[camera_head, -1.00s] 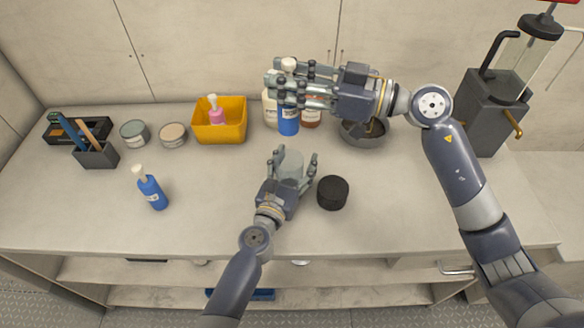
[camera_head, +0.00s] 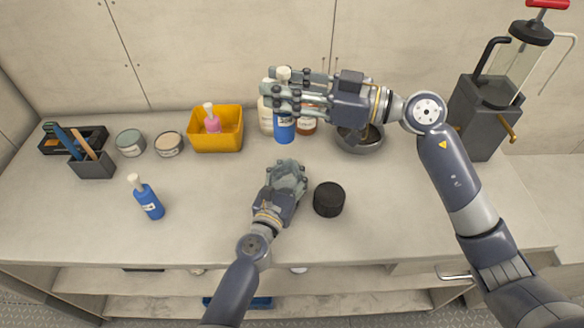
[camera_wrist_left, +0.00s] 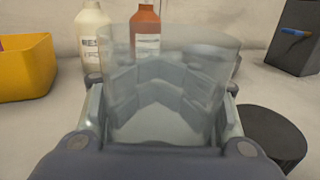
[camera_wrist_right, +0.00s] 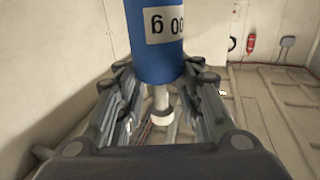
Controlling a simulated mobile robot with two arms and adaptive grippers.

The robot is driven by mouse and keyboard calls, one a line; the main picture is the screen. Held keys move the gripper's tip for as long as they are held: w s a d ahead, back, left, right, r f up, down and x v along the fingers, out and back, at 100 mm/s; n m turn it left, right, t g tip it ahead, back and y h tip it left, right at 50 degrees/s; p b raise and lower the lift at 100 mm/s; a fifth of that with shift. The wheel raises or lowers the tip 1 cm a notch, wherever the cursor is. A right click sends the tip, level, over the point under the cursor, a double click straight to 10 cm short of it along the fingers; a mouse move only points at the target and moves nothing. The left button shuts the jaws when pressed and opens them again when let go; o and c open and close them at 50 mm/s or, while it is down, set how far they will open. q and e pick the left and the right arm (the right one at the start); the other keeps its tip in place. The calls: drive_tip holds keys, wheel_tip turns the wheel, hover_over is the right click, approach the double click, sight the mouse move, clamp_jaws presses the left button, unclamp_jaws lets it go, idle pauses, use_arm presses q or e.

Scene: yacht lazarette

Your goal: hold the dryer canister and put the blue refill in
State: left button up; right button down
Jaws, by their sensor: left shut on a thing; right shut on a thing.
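My left gripper (camera_head: 289,176) is shut around the clear dryer canister (camera_wrist_left: 172,55) low over the counter, left of a round black lid (camera_head: 329,199). In the left wrist view the canister stands upright between the fingers; in the head view the fingers mostly cover it. My right gripper (camera_head: 285,94) is shut on a blue bottle-shaped refill (camera_head: 284,131) with a white top and label, hanging above and behind the canister, apart from it. The right wrist view shows its blue body (camera_wrist_right: 160,45) and white nozzle (camera_wrist_right: 162,105).
A yellow bin (camera_head: 215,139) holds a pink bottle. Cream (camera_wrist_left: 92,40) and brown (camera_wrist_left: 146,32) bottles stand at the back. A grey bowl (camera_head: 360,142) lies beneath my right wrist. Two tins (camera_head: 131,142) and a tool holder (camera_head: 92,165) are at left. Front-left counter is clear.

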drive_tip(key=shift+s, duration=0.3)
idle(0.5)
use_arm(q)
drive_tip(key=shift+c, duration=0.3)
use_arm(e)
wheel_tip(320, 180, down, 14)
drive_tip(key=shift+r, duration=0.15)
idle(2.1)
drive_tip(key=shift+a, duration=0.1)
drive_tip(key=c, duration=1)
unclamp_jaws()
drive_tip(key=v, duration=1.2)
